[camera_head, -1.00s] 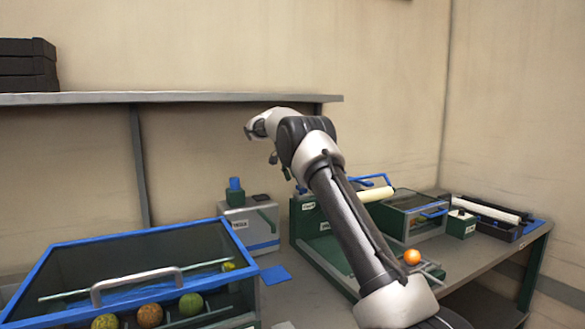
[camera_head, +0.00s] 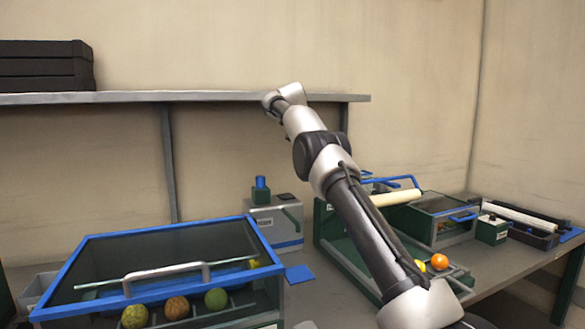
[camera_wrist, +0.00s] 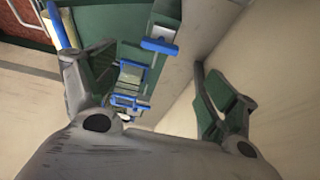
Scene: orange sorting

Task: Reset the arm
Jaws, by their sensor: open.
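My arm (camera_head: 355,215) rises from the lower right of the head view and reaches up and left, in front of the wall shelf. Its far end stands at the shelf edge, and my gripper cannot be made out there. In the wrist view my gripper (camera_wrist: 145,75) is open, with its two fingers wide apart and nothing between them. Blue and green equipment (camera_wrist: 130,80) shows well beyond the fingers.
A blue-framed case (camera_head: 65,268) with several fruits stands front left. A grey machine (camera_head: 276,228) is behind it. An orange (camera_head: 439,262) and a yellow fruit lie right of my arm, near a green-sided unit (camera_head: 440,228). The shelf (camera_head: 200,97) holds black boxes (camera_head: 45,65).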

